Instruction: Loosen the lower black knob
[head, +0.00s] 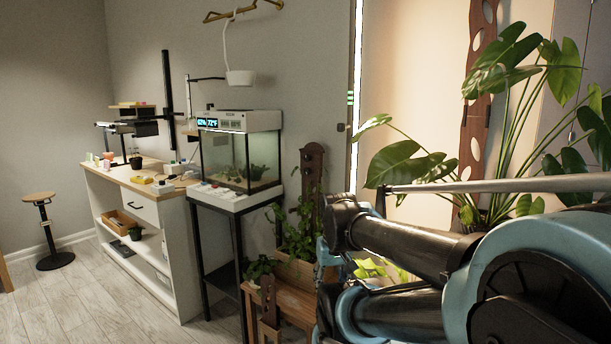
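I cannot make out a black knob for certain at this distance. A tall black post (168,90) stands against the wall behind the white cabinet, with dark brackets beside it. A thin black arm (205,78) reaches out to the right from a second, thinner upright (188,100). Any knobs on these are too small to tell apart. My arm fills the lower right of the head view with blue and black links. Its gripper end does not show clearly, so I cannot see what it is near or whether it holds anything.
A white cabinet (163,238) with a wooden top holds small items. A glass terrarium (216,150) stands on a black-legged stand. A wooden plant bench (288,298) and a large leafy plant (412,168) are close to my arm. A stool (40,197) stands left; floor between is clear.

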